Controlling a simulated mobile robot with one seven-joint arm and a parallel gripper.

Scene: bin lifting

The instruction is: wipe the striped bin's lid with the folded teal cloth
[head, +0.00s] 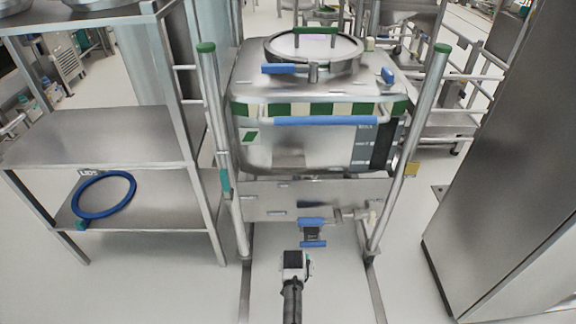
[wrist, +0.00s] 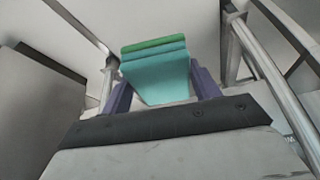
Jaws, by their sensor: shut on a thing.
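The striped bin (head: 255,148) is a large steel container in a frame in the middle of the head view, with a green and cream striped band below its top edge. Its round lid (head: 335,46) is on top, with a green bar across it and blue handles at the rim. My gripper (wrist: 164,90) is shut on the folded teal cloth (wrist: 155,72), which stands out between two purple fingers and has a green upper fold. In the head view my arm's end shows low in front of the bin, apart from the lid. The cloth cannot be made out there.
A steel shelf rack (head: 100,135) stands at the left, with a blue ring (head: 104,194) on its lower shelf. A tall steel cabinet (head: 510,170) stands at the right. Upright frame posts (head: 408,150) flank the bin. Floor (head: 405,275) is clear at the right front.

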